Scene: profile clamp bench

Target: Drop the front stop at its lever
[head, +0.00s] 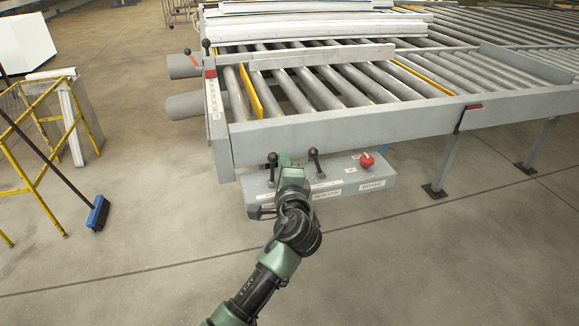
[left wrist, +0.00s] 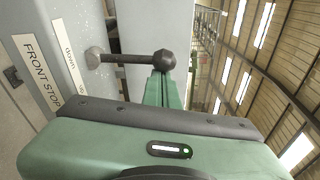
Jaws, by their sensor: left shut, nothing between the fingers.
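The front stop lever (head: 272,161) stands up from the grey control box at the near end of the roller table, a dark rod with a black ball knob. In the left wrist view the lever (left wrist: 130,57) runs from its pivot to the knob, beside the labels FRONT STOP (left wrist: 38,72) and "down" (left wrist: 70,60). My left gripper (head: 284,160) is shut and empty, right beside this lever. In the left wrist view its green fingers (left wrist: 165,88) end at the knob; I cannot tell whether they touch it. My right gripper is out of view.
A second black-knobbed lever (head: 315,162) stands close to the right of my gripper, with a red mushroom button (head: 367,161) beyond it. The table's front rail (head: 350,135) rises behind the box (head: 350,185). A blue broom (head: 98,213) and yellow frame stand at left.

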